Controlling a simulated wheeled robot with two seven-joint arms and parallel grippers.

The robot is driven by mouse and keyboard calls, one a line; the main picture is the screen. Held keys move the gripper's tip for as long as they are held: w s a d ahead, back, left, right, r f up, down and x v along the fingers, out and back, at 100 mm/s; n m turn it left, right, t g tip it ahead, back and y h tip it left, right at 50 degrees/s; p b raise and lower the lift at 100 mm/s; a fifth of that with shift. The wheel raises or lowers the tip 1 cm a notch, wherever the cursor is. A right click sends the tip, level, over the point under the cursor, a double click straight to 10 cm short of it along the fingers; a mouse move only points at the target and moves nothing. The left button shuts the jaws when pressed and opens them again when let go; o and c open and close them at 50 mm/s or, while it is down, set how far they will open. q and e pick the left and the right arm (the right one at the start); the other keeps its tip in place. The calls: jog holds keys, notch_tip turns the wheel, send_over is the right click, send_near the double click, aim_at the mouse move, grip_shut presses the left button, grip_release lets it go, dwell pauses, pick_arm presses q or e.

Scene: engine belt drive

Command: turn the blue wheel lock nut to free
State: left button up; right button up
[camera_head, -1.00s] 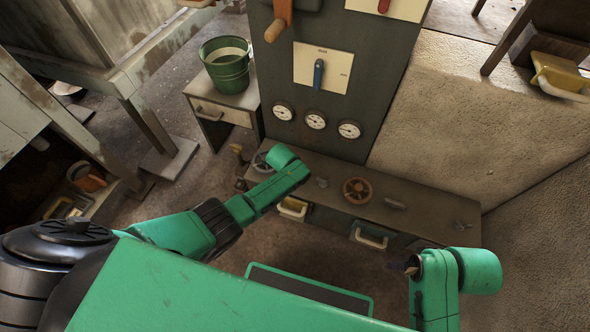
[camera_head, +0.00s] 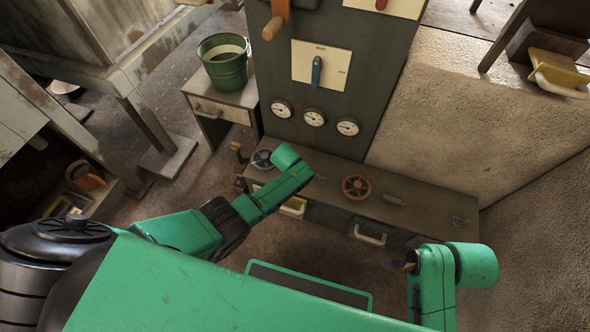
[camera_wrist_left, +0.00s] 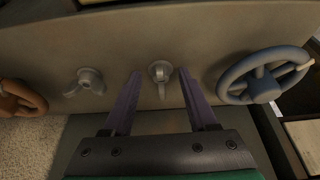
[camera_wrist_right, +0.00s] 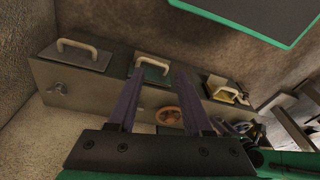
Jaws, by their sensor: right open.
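The blue wheel (camera_head: 262,160) lies on the left end of the low bench top, partly covered by my left arm in the head view. It shows whole in the left wrist view (camera_wrist_left: 262,78). A grey lever-like nut (camera_wrist_left: 160,75) beside it sits between the tips of my left gripper (camera_wrist_left: 160,76), whose fingers are apart. I cannot tell whether either finger touches it. A winged nut (camera_wrist_left: 90,82) stands farther from the wheel. My left fingers are hidden in the head view. My right gripper (camera_head: 396,265) is open and empty in front of the bench (camera_wrist_right: 60,70).
An orange wheel (camera_head: 355,188), a grey handle (camera_head: 393,200) and another nut (camera_head: 459,221) stand along the bench top. Drawers with pale handles (camera_head: 369,238) face me. The panel (camera_head: 275,65) with gauges rises behind. A green bucket (camera_head: 226,70) stands on a cabinet at left.

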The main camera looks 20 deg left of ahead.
pick_arm(q)
jog(key=shift+r, duration=0.15)
pick_arm(e)
jog(key=shift+r, duration=0.1)
pick_arm(q)
jog(key=p+v, duration=0.5)
jog(key=v, duration=0.1)
jog(key=shift+r+p, duration=0.15)
jog(key=shift+p, duration=0.2)
pick_arm(e)
notch_tip(320, 180, down, 12)
jog(key=d, duration=0.2)
pick_arm(q)
jog(key=p+v, duration=0.4)
jog(key=v, duration=0.4)
jog(key=shift+s+p, duration=0.2)
jog(key=shift+p, duration=0.15)
pick_arm(e)
jog(key=s+d+f+h, duration=0.1)
jog(key=s+d+f, duration=0.1)
jog(key=s+f, duration=0.6)
jog(key=shift+s+g, duration=0.3)
jog(key=shift+d, duration=0.1)
